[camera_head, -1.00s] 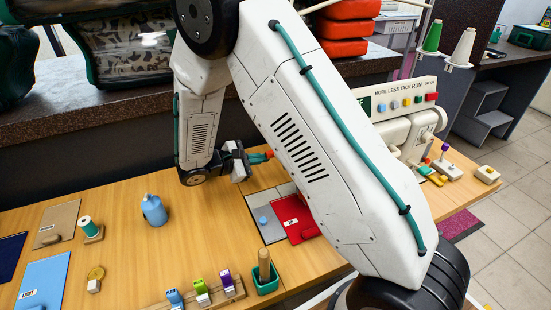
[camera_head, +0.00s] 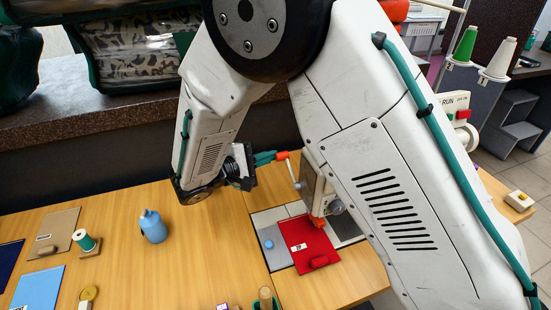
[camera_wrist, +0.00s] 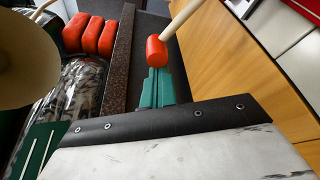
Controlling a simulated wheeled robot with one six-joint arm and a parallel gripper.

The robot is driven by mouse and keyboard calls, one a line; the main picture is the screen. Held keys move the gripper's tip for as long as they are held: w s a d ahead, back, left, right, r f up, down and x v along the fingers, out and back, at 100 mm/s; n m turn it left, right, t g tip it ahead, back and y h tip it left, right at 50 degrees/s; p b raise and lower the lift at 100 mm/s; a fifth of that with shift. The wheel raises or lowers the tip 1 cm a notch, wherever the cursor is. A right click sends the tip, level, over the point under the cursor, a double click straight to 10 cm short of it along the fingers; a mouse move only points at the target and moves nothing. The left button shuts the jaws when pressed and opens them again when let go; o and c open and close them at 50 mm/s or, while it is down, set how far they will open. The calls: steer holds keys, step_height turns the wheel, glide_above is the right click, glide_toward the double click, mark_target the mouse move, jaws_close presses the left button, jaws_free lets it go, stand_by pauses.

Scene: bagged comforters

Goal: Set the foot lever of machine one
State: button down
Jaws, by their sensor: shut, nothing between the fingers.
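The foot lever of the sewing machine is a pale rod with an orange-red knob (camera_head: 283,155). It slants up and left from the machine's head (camera_head: 318,182), which my arm partly hides. My gripper (camera_head: 266,158) has teal fingers, shut and empty, with their tips at the knob. In the wrist view the knob (camera_wrist: 156,52) is just beyond the closed fingers (camera_wrist: 156,88), its cream rod running to the upper right. I cannot tell whether they touch. An orange presser foot (camera_head: 318,222) is low on the head, over a red cloth piece (camera_head: 308,248).
A blue bottle (camera_head: 152,226) and a green thread spool (camera_head: 83,240) stand on the wooden table to the left. A dark ledge (camera_head: 90,130) with bagged comforters (camera_head: 130,50) runs behind. The table between bottle and red cloth is mostly clear.

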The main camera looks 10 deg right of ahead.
steer(key=shift+s+d+r, duration=0.1)
steer(key=shift+s+r, duration=0.2)
steer(key=shift+r, duration=0.3)
steer(key=shift+s+d+r, duration=0.1)
steer(key=shift+s+r, duration=0.15)
steer(key=shift+r, duration=0.35)
